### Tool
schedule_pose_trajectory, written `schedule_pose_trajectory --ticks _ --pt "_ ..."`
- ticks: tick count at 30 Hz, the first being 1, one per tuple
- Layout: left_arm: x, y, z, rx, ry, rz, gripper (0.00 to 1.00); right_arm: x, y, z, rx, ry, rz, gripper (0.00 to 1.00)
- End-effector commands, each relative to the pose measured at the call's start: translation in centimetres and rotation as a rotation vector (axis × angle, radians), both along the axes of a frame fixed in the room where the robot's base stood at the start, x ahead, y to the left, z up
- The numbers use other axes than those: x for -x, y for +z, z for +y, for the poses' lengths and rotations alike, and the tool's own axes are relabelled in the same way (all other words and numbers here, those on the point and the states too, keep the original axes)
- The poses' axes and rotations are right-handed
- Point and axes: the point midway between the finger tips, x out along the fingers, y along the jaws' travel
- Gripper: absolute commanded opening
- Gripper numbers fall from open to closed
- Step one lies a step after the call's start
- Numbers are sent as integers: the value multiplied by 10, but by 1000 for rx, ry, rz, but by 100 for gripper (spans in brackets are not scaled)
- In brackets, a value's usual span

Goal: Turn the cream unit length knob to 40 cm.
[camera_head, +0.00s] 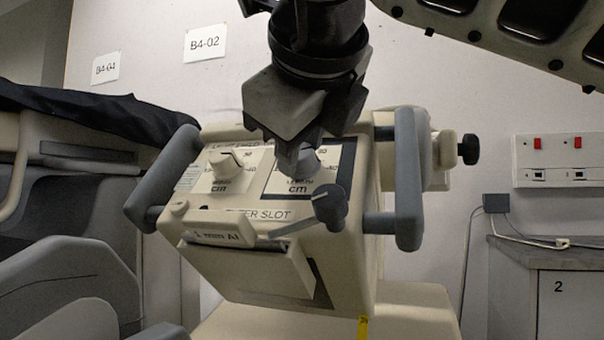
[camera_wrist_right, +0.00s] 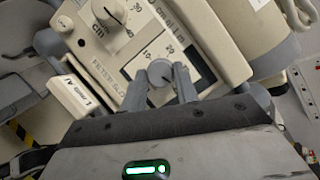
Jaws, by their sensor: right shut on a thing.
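The cream unit (camera_head: 345,255) stands in the middle of the head view, its sloped face carrying two dials marked in cm. The left dial has a cream knob (camera_head: 226,165), also in the wrist view (camera_wrist_right: 108,12). The right dial sits in a dark frame, with a grey knob (camera_wrist_right: 160,72) that is mostly hidden by my gripper in the head view. My right gripper (camera_head: 305,165) comes down from above and is shut on this grey knob, one finger on each side in the wrist view (camera_wrist_right: 166,82). The knob's exact reading is not legible. My left gripper is not in view.
Grey handles flank the unit, left (camera_head: 165,180) and right (camera_head: 408,178). A small dark grey knob (camera_head: 330,205) stands out near the filter slot (camera_head: 222,238). A black cover (camera_head: 90,115) lies at left, and a cabinet (camera_head: 555,290) stands at right.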

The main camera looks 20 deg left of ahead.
Motion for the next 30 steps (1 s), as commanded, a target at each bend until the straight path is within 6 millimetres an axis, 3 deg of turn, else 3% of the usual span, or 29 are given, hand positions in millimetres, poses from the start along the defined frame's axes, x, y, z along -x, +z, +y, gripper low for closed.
schedule_pose_trajectory --ticks 13,30 --pt "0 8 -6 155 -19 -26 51 1 -3 1 -200 -183 -6 7" --pt "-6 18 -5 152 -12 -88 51 2 -2 1 -243 -221 -7 7"
